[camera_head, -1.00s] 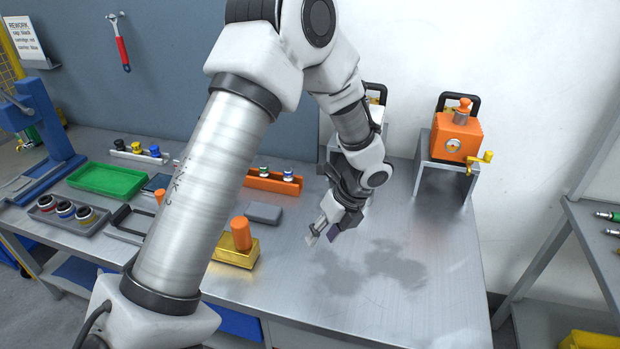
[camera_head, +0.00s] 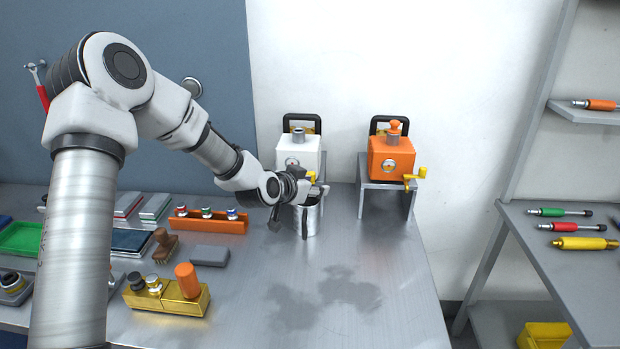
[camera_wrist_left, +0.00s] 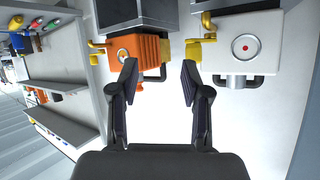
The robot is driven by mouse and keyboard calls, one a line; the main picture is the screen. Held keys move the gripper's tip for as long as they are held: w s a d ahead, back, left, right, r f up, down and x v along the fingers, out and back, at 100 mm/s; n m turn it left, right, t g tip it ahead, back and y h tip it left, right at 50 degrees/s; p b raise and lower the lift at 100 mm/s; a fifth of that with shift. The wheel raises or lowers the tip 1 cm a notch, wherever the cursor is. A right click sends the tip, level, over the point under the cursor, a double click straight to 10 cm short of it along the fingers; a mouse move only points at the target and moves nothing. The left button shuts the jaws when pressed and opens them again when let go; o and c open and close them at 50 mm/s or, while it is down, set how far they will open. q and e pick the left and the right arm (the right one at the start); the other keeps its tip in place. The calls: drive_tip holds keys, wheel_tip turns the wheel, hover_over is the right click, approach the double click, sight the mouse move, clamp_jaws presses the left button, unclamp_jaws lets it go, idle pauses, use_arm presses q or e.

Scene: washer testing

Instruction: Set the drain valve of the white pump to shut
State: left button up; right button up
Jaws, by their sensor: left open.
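The white pump (camera_head: 298,148) stands at the back of the bench, with a black handle and a round gauge on its front. Its yellow drain valve lever (camera_head: 311,177) is partly hidden behind my left gripper (camera_head: 314,190). In the left wrist view, which is upside down, the white pump (camera_wrist_left: 245,42) is at the right and its yellow lever (camera_wrist_left: 195,50) shows just beyond the right-hand fingertip. My left gripper (camera_wrist_left: 158,72) is open and empty there, and I cannot tell whether it touches the lever. My right gripper is not in view.
The orange pump (camera_head: 391,156) with a yellow lever (camera_head: 418,174) stands to the right on a metal stand (camera_head: 408,200). A metal mug (camera_head: 309,220) is below my left gripper. An orange rack (camera_head: 208,224) is left of it. The bench front right is clear.

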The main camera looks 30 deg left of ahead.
sight(310, 173)
use_arm(q)
drive_tip(key=s+a+r+n, duration=0.1)
drive_tip(key=a+n, duration=0.1)
drive_tip(key=a, duration=0.3)
drive_tip(key=shift+t+y, duration=0.4)
drive_tip(key=x, duration=0.5)
drive_tip(key=d+x, duration=0.1)
drive_tip(key=x, duration=0.1)
drive_tip(key=shift+w+r, duration=0.2)
drive_tip(key=shift+w, duration=0.25)
